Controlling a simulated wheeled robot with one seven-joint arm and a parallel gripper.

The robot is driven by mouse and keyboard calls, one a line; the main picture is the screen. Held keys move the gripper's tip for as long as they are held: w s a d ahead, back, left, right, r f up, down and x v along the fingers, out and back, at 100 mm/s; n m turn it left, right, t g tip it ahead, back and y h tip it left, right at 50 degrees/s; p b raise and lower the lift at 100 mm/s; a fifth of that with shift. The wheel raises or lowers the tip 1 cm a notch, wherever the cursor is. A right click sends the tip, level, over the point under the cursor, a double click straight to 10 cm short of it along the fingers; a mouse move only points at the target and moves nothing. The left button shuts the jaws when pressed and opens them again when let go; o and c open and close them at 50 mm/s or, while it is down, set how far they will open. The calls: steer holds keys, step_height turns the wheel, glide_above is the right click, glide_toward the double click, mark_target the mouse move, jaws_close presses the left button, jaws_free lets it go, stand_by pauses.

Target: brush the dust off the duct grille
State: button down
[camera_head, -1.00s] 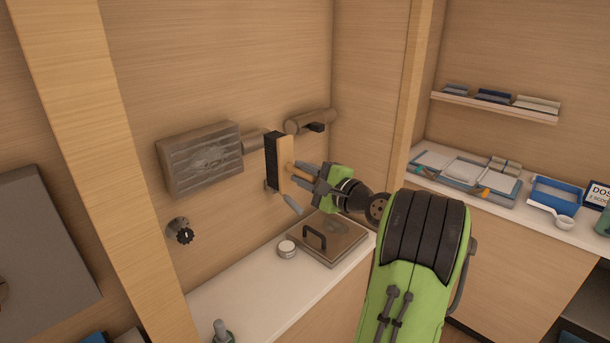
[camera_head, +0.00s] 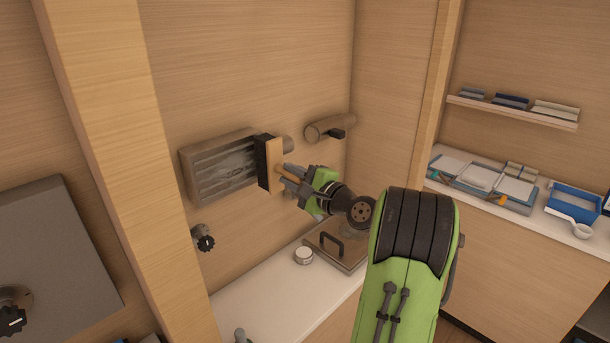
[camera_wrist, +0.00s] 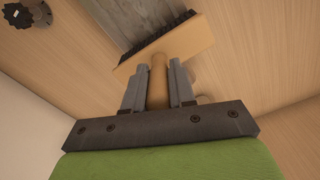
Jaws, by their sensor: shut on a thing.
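The duct grille (camera_head: 222,166) is a grey slatted box on the wooden wall, with a pale dusty patch across its slats. My gripper (camera_head: 286,178) is shut on the handle of a brush (camera_head: 271,163) with a wooden block and black bristles. The brush is at the right end of the grille, its bristle side turned toward it and overlapping its edge in the head view. I cannot tell for sure whether the bristles touch. In the wrist view the brush (camera_wrist: 165,60) hides part of the grey grille (camera_wrist: 135,22), with the handle between my gripper's fingers (camera_wrist: 157,88).
A black knob (camera_head: 204,238) is on the wall below the grille. A pipe stub (camera_head: 328,126) is to its right. The counter (camera_head: 265,300) below holds a small round tin (camera_head: 304,255) and a handled hatch (camera_head: 338,243). A wooden post (camera_head: 125,170) stands at the left.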

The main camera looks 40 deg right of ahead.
steer(key=a+b, duration=0.1)
steer(key=a, duration=1.6)
steer(key=shift+s+a+f, duration=0.15)
steer(key=shift+s+a, duration=0.15)
steer(key=shift+w, duration=0.85)
steer(key=shift+w, duration=0.25)
steer(key=s+d, duration=0.1)
steer(key=d, duration=1.8)
steer(key=shift+s+d, duration=0.15)
steer(key=shift+s, duration=0.05)
